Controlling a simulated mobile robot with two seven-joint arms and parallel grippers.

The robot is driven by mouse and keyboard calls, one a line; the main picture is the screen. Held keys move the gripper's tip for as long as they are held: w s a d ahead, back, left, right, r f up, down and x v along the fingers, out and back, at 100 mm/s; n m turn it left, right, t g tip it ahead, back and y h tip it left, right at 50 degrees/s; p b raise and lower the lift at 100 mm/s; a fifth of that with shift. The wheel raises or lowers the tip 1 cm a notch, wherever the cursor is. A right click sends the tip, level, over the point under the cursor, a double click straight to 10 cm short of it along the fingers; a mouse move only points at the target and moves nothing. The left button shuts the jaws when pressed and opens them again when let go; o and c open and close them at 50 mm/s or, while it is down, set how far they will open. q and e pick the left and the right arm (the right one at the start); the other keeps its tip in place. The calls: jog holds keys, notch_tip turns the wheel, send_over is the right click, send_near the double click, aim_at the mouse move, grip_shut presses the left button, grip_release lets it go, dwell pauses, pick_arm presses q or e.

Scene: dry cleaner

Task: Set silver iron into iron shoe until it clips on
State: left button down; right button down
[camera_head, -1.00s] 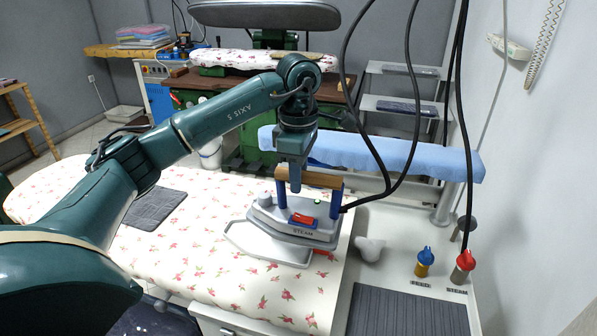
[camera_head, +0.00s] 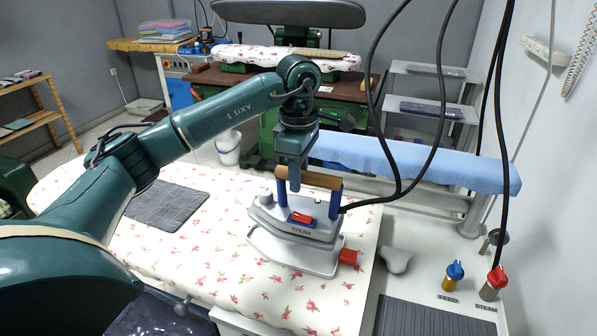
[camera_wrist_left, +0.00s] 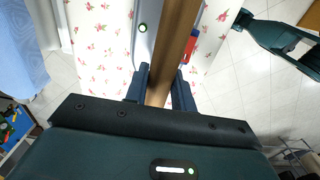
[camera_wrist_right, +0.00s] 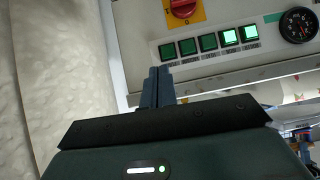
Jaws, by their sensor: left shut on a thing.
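The silver iron (camera_head: 318,228), with a wooden handle (camera_head: 312,178) on blue posts and a red steam button, is over the iron shoe (camera_head: 290,255) on the floral ironing board. The shoe is a light grey tray with a red clip (camera_head: 348,257) at its right end. The iron lies roughly in line with the shoe; I cannot tell whether it is seated or clipped. My left gripper (camera_head: 294,178) is shut on the handle, which also runs between its fingers in the left wrist view (camera_wrist_left: 165,70). My right gripper (camera_wrist_right: 158,85) is shut and empty, near a control panel.
A grey folded cloth (camera_head: 167,205) lies on the board to the left. A blue padded sleeve board (camera_head: 420,165) stands behind. Black hoses hang at the right.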

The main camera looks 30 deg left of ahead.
aim_at(299, 208)
pick_arm(q)
jog(key=shift+f+b, duration=1.3)
jog(key=shift+f, duration=0.35)
jog(key=shift+f+b, duration=0.35)
jog(key=shift+f, duration=0.5)
pick_arm(e)
jog(key=shift+w+a+f+n+t+y, duration=0.15)
jog(key=shift+a+t+y, duration=0.1)
jog(key=shift+a, duration=0.2)
jog(key=shift+w+a+f+n+t+y, duration=0.15)
jog(key=shift+a+y, duration=0.1)
jog(key=shift+a, duration=0.2)
jog(key=shift+r, duration=0.1)
pick_arm(q)
jog(key=shift+r, duration=0.1)
pick_arm(e)
jog(key=shift+w+d+r, duration=0.1)
jog(key=shift+w+r, duration=0.05)
pick_arm(q)
jog(key=shift+f, duration=0.25)
pick_arm(e)
jog(key=shift+s+f, duration=0.2)
jog(key=shift+f, duration=0.05)
pick_arm(q)
jog(key=shift+f+b, duration=0.35)
jog(key=shift+b, duration=0.15)
pick_arm(e)
jog(key=shift+w+f, duration=0.15)
jog(key=shift+f, duration=0.05)
